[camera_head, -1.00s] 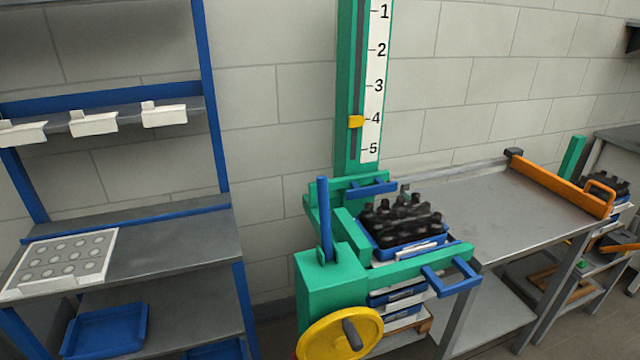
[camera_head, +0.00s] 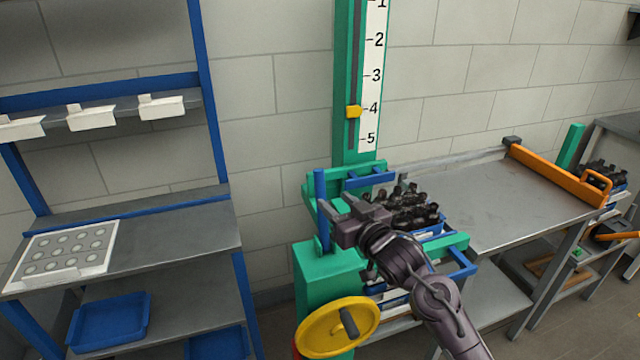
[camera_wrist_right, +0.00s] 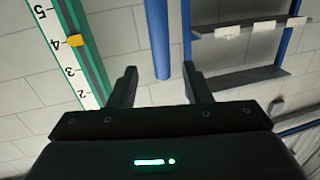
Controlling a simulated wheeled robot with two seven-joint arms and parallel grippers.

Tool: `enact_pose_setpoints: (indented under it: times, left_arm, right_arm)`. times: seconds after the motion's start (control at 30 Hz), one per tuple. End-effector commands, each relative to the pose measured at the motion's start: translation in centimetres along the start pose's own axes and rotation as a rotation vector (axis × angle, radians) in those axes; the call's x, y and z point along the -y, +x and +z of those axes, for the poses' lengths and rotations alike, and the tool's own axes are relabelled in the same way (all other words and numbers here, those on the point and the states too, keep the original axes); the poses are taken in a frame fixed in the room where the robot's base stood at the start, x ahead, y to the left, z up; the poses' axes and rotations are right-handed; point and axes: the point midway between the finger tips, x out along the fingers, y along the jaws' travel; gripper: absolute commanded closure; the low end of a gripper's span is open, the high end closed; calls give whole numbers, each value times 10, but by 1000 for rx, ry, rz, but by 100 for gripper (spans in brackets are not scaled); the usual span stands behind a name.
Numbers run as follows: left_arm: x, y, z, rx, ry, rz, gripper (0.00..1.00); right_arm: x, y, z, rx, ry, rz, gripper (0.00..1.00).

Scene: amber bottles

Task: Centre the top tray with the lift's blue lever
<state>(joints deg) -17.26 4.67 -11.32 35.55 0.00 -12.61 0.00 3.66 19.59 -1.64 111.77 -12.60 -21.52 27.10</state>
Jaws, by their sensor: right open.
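The blue lever (camera_head: 321,200) stands upright on the green lift (camera_head: 322,268), left of the top tray. The top tray (camera_head: 434,229) is blue, holds several dark bottles and sits in the lift's frame; my right arm hides part of it. My right gripper (camera_head: 338,211) is open and empty beside the lever's upper part. In the right wrist view the lever (camera_wrist_right: 157,40) shows between the two fingers (camera_wrist_right: 162,78), touching neither visibly; I cannot tell how deep it is between them. My left gripper is not in view.
A yellow pointer (camera_head: 353,111) sits near 4 on the lift's scale. A yellow handwheel (camera_head: 335,326) is on the lift's front. A grey table (camera_head: 490,205) with an orange bar (camera_head: 560,178) stands to the right, and a shelf rack (camera_head: 170,235) to the left.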

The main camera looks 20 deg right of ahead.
Motion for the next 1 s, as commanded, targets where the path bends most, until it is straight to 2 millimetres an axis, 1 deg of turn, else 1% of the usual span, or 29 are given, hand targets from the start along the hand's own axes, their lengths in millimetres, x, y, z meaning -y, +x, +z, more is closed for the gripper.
enact_pose_setpoints:
  times: [0.03,0.13,0.4,0.5,0.67,0.93,0.97,1.0]
  left_arm:
    - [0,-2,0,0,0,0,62]
    - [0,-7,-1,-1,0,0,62]
    - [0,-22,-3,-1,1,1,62]
    - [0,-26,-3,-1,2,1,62]
    - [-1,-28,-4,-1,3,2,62]
    - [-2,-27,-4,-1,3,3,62]
    - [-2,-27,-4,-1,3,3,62]
    - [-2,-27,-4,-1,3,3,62]
  right_arm:
    - [-1,4,-6,-16,2,-7,55]
    - [-1,15,-10,-23,5,-9,55]
    - [0,58,-11,-20,4,-8,55]
    - [0,69,-10,-20,4,-8,55]
    - [0,78,-8,-20,2,-7,55]
    - [0,79,-7,-19,2,-8,55]
    - [0,79,-7,-19,2,-8,58]
    - [0,79,-7,-19,2,-8,63]
